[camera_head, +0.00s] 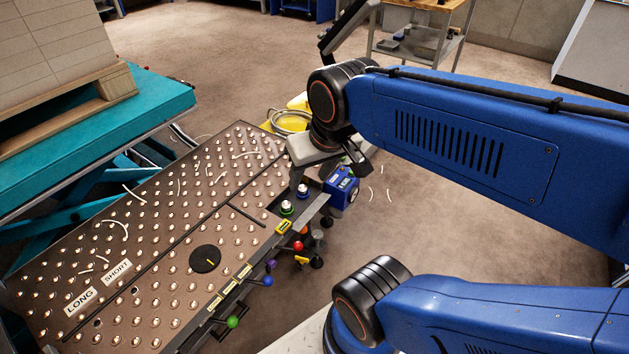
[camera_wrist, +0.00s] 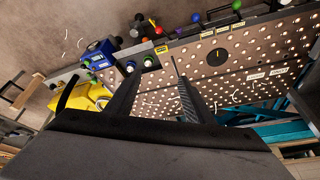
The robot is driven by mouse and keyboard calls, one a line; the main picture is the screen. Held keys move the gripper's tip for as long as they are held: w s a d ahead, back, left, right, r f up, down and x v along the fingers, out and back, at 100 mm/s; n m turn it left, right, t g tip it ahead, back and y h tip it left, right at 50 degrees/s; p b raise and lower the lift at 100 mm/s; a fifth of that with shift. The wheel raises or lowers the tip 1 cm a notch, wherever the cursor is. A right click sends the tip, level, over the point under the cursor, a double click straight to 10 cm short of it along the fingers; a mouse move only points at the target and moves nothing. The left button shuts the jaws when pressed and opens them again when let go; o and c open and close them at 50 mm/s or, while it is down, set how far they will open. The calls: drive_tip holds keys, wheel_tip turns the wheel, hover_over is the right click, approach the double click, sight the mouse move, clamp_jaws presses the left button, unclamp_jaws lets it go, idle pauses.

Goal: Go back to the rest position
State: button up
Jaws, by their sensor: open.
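My gripper (camera_head: 326,172) hangs over the right end of the ball-studded table (camera_head: 165,225), above the floor side near a blue box. In the wrist view my gripper (camera_wrist: 158,75) shows two dark fingers spread apart with nothing between them. The table also shows in the wrist view (camera_wrist: 235,60), beyond the fingers. It carries LONG and SHORT labels, a round black disc (camera_head: 205,259) and several loose white strips. My blue arm reaches in from the right. No ream is in the gripper.
A pallet (camera_head: 70,105) with stacked pale packs (camera_head: 50,45) stands on a teal lift table (camera_head: 165,95) at left. A blue box (camera_head: 342,186) and coloured knobs line the table's near edge. A yellow object (camera_head: 296,110) lies behind the gripper. Open floor (camera_head: 480,215) lies right.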

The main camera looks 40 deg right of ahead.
drive_tip(key=shift+s+a+n, duration=0.2)
drive_tip(key=shift+s+n, duration=0.6)
drive_tip(key=shift+s, duration=0.25)
drive_tip(key=shift+c, duration=0.5)
idle(0.4)
